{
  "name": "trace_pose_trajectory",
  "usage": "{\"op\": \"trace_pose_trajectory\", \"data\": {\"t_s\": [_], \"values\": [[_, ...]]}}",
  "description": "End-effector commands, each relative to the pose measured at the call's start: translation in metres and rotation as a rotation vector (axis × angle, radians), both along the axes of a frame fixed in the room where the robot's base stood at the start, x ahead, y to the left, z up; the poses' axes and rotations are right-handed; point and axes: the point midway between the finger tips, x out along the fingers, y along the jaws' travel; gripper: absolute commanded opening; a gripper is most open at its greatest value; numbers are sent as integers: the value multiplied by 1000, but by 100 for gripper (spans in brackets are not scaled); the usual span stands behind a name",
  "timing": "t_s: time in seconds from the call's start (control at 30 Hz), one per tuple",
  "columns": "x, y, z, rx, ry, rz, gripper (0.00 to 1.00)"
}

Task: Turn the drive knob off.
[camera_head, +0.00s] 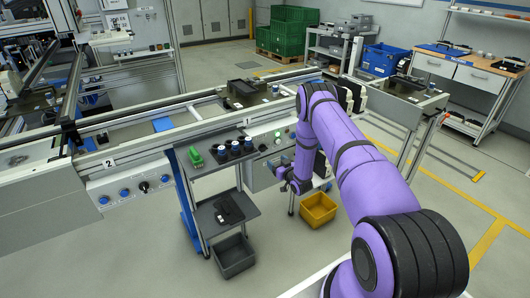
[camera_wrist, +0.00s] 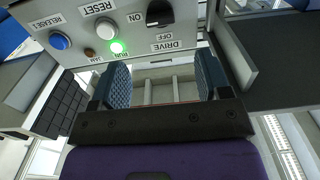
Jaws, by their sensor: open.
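The drive knob (camera_wrist: 160,12) is a black rotary knob on a grey control panel (camera_wrist: 73,28), cut by the top edge in the wrist view. Labels ON, OFF and DRIVE surround it and appear upside down. I cannot tell clearly which label its pointer faces. My gripper (camera_wrist: 163,80) is open and empty, its two blue-black padded fingers apart from the knob. In the head view my gripper (camera_head: 290,180) is low beside the conveyor-side panel (camera_head: 262,172), and my arm hides part of that panel.
The panel also has a lit green RUN lamp (camera_wrist: 117,47), a white RESET button (camera_wrist: 106,28) and a blue RELEASE button (camera_wrist: 60,40). A cart (camera_head: 212,160) with cups stands left of my gripper; a yellow bin (camera_head: 318,210) is on the floor.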

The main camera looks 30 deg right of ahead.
Motion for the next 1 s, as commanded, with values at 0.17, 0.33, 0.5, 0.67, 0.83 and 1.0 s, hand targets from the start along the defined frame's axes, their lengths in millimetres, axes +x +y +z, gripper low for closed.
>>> {"op": "trace_pose_trajectory", "data": {"t_s": [0.17, 0.33, 0.5, 0.67, 0.83, 1.0], "values": [[13, 1, -2, 0, -5, 3, 70], [42, 2, -1, 0, -6, 2, 70], [72, 3, -2, -1, -4, 2, 70], [93, 4, -1, 0, -4, 2, 70], [104, 4, -2, 0, -3, 1, 70], [107, 4, -2, 1, -2, 1, 70]]}}
